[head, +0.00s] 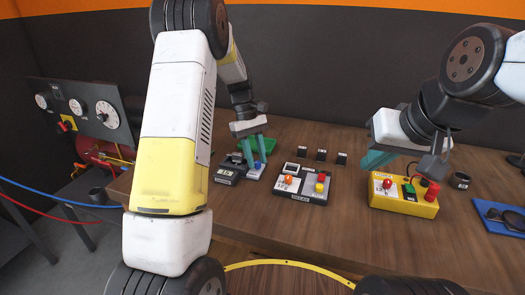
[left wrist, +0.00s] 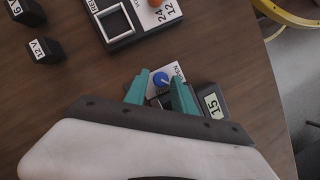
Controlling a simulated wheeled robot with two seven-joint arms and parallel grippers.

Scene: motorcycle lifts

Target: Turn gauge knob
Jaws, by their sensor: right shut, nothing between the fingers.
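The blue gauge knob (head: 257,165) sits on a small grey panel near the table's left side. In the left wrist view the knob (left wrist: 160,79) has a white pointer mark and lies between my teal fingertips. A dark box with a display reading 15 (left wrist: 213,103) is beside it. My left gripper (head: 254,152) points down over the knob, its fingers apart on either side; finger contact cannot be told. My right gripper (head: 372,160) is shut and empty, in the air left of and above the yellow control box.
A panel with an orange knob and red and yellow buttons (head: 302,184) is right of the gauge. Several small dark labelled blocks (head: 321,155) stand behind it. The yellow box (head: 405,204) is at the right. Bare wood (head: 320,225) lies in front.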

